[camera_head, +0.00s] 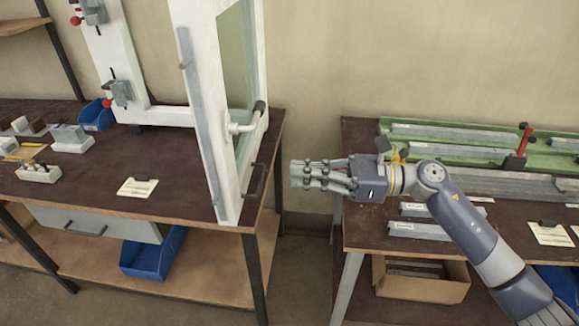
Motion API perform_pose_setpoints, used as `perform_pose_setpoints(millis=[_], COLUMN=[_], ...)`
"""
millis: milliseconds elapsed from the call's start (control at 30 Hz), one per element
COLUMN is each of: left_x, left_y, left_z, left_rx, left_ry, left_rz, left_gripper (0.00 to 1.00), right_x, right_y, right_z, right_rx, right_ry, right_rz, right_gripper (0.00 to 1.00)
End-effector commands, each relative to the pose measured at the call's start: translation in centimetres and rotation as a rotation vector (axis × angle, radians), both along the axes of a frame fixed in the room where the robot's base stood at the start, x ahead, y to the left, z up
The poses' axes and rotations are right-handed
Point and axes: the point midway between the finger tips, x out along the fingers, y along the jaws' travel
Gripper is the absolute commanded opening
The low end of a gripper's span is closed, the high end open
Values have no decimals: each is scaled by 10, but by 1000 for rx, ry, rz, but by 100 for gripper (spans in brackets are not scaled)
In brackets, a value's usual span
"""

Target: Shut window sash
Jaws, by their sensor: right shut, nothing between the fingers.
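The window sash (212,130) is a white frame with a greenish glass pane (233,60). It stands swung open on the left bench, at an angle to the white fixed frame (125,60) behind it. My right gripper (298,174) is shut and empty. It is to the right of the sash, over the gap between the benches, pointing left and apart from the sash. My left gripper is out of view.
Grey clamps (119,92) with red knobs sit on the fixed frame. Small metal blocks (70,138) and a card (137,187) lie on the left bench. A black handle (257,181) is near its right edge. The right bench (363,225) holds metal profiles and a green tray (455,147).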

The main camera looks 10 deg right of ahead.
Motion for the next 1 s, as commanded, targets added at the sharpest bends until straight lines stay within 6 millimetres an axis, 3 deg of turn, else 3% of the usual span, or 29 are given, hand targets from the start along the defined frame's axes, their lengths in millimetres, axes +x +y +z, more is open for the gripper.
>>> perform_pose_setpoints(millis=[300,500,700,1000], left_x=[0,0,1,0], left_y=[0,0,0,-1], left_z=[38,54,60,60], left_rx=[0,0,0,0], left_ry=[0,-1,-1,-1], left_rz=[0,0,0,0], left_gripper=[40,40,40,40], right_x=[15,22,26,27], right_y=[69,100,114,116], right_z=[8,6,3,1], right_rx=[7,5,4,3], right_ry=[3,3,2,1], right_rz=[2,1,-1,-1], right_gripper=[0,0,0,0])
